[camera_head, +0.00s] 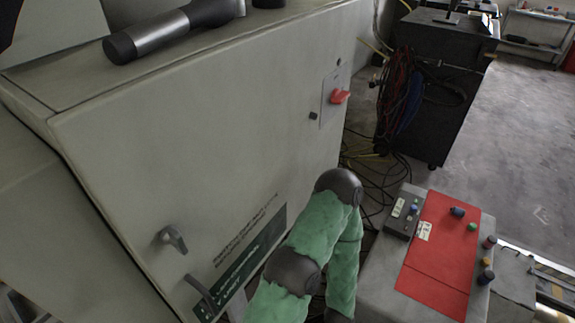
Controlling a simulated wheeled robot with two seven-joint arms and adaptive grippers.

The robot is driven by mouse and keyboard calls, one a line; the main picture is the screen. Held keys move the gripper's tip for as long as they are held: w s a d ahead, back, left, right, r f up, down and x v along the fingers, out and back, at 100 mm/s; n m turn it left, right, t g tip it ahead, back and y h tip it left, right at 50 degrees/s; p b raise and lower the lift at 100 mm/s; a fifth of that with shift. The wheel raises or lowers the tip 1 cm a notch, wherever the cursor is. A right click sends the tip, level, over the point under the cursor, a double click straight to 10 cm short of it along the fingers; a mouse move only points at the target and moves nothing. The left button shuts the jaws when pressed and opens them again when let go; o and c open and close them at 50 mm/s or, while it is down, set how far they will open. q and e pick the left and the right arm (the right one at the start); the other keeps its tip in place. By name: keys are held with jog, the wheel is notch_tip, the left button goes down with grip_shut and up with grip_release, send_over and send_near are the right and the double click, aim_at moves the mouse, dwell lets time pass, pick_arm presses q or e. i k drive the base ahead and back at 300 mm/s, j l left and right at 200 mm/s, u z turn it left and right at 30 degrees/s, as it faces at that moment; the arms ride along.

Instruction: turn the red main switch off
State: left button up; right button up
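The red main switch (339,96) is a small red rotary handle on a pale plate. It sits on the side face of the large grey-beige cabinet (190,140), near the far edge. Its exact handle angle is too small to tell. A green-sleeved arm of mine (318,222) with dark joints rises from the bottom edge, bends at the top and goes back down, well below the switch. No gripper shows in the view, so neither gripper's fingers can be seen. Nothing touches the switch.
A dark metal tool lies on the cabinet top (170,35). Grey handles (173,238) stick out of the cabinet face. A red-topped control panel with buttons (440,250) stands at right. A black cart with hanging cables (430,90) stands behind. Cables litter the floor between.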

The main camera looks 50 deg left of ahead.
aim_at(338, 96)
jog(key=l+u, duration=0.25)
jog(key=l, duration=0.15)
jog(key=i+l+u, duration=0.15)
jog(key=l+u, duration=0.25)
jog(key=i+l+u, duration=0.1)
jog(key=u, duration=0.35)
jog(key=l+u, duration=0.4)
